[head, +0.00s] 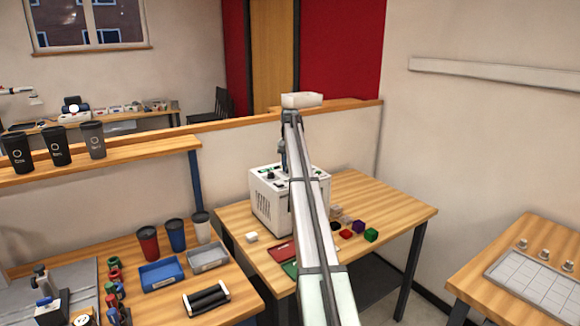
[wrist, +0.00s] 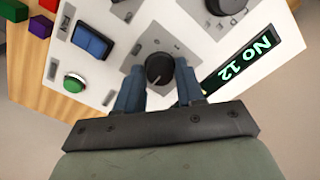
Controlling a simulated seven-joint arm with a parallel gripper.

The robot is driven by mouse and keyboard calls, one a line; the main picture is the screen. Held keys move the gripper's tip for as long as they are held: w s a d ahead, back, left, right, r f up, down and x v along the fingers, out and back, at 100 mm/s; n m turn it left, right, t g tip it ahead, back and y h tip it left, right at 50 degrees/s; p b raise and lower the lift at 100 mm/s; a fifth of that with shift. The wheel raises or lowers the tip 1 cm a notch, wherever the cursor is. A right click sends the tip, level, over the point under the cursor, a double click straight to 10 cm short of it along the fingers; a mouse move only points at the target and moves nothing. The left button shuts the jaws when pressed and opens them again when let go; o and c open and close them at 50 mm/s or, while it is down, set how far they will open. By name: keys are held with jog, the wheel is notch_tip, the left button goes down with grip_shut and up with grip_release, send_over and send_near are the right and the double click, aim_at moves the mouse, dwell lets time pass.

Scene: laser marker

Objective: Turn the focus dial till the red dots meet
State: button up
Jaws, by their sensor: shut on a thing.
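The laser marker (head: 265,205) is a white box on the wooden table, partly hidden behind my arm in the head view. In the wrist view its panel (wrist: 112,62) carries a black focus dial (wrist: 160,68) with a pale pointer mark. My gripper (wrist: 160,78) has its blue fingers on either side of this dial and is shut on it. A lit display (wrist: 253,58) right of the dial reads "No 12" in green, turned in the picture. I cannot make out any red dots in either view.
A green button (wrist: 75,82), a blue rocker switch (wrist: 93,42) and another black knob (wrist: 226,5) are near the dial. Small coloured blocks (head: 371,235) lie right of the machine. Cups and trays (head: 162,273) stand on the left bench.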

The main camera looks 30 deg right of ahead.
jog(key=n, duration=0.4)
jog(key=shift+n, duration=1.9)
jog(key=o, duration=1)
jog(key=shift+o, duration=0.2)
jog(key=shift+r, duration=0.1)
notch_tip(320, 180, up, 14)
